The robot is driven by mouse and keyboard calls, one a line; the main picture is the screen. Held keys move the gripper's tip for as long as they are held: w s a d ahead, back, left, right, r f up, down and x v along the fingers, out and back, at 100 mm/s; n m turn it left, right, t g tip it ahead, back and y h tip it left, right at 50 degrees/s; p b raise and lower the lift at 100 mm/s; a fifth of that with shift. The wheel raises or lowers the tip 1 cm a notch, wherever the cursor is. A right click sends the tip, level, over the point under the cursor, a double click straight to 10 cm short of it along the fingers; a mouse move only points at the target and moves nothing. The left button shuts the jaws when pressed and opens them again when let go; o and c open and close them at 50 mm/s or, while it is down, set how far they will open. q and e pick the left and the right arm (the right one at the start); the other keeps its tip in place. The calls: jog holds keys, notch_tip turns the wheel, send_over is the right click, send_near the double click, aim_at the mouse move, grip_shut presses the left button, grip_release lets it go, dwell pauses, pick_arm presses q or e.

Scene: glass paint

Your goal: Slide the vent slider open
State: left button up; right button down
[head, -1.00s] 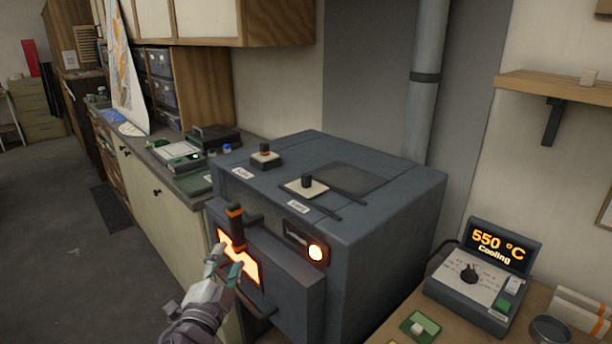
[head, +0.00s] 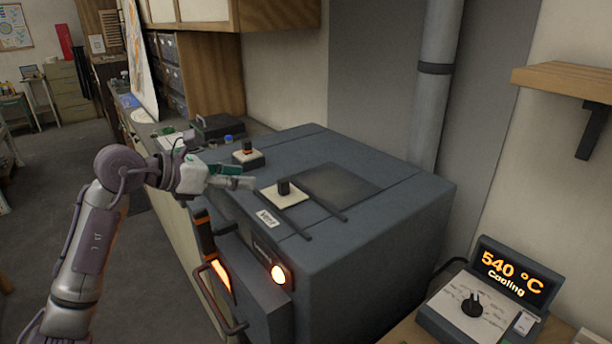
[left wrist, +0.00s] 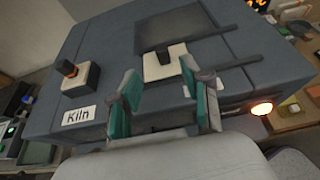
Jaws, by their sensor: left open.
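The vent slider (head: 284,194) is a pale plate with a dark upright knob, set between two rails on top of the blue-grey kiln (head: 385,235). It lies left of a dark panel (head: 335,185) in the head view. A "Vent" label (head: 268,219) is in front of it. My left gripper (head: 243,177) is open and empty above the kiln's front edge, just left of the slider. In the left wrist view the slider (left wrist: 163,64) shows beyond and between my open teal-padded fingers (left wrist: 158,76), apart from them. My right gripper is out of view.
A second knob on a pale base (head: 247,156) stands on the kiln's back left, near a "Kiln" label (left wrist: 79,115). The kiln's front window (head: 220,275) glows orange. A controller (head: 487,300) at right reads 540 °C, Cooling. The kiln's right top is clear.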

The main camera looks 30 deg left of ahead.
aim_at(280, 181)
pick_arm(q)
jog(key=p+x, duration=0.4)
jog(key=x, duration=0.3)
jog(key=shift+w+d, duration=0.2)
jog(key=shift+w, duration=0.1)
jog(key=p+x, duration=0.1)
jog(key=x, duration=0.2)
jog(key=shift+f+p, duration=0.2)
jog(key=shift+p, duration=0.15)
jog(key=shift+w+d+f, duration=0.1)
jog(key=shift+w, duration=0.1)
jog(key=shift+w+f, duration=0.15)
jog(key=shift+w, duration=0.05)
jog(key=shift+c, duration=0.2)
jog(key=shift+s, duration=0.1)
jog(key=c, duration=0.8)
grip_shut()
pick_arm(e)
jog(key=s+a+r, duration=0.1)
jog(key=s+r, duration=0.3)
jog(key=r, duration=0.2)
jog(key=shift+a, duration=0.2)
